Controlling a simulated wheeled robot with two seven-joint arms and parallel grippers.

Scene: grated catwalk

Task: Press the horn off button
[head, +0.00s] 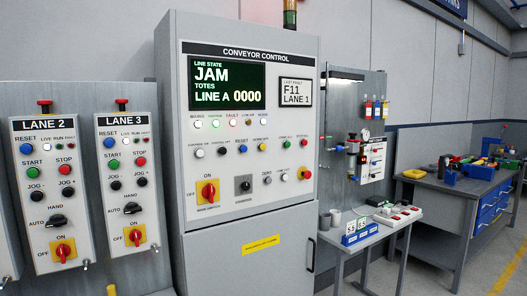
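The conveyor control cabinet (249,215) stands upright in the middle of the head view. Its panel has a row of push buttons: a white button (199,154), a black button (222,152), a blue button (242,149), a yellow button (262,147), a green button (286,145) and a red button (304,143). Their small labels are mostly too blurred to read, so I cannot tell for certain which is horn off. The screen (224,83) reads JAM, LINE A 0000. Neither of my grippers is in view.
Lane 2 (47,190) and Lane 3 (126,180) boxes with buttons stand left of the cabinet. A main switch (208,192) sits low on the panel, with a red mushroom button (305,174) at right. A small table (364,246) and a workbench (447,198) stand at right.

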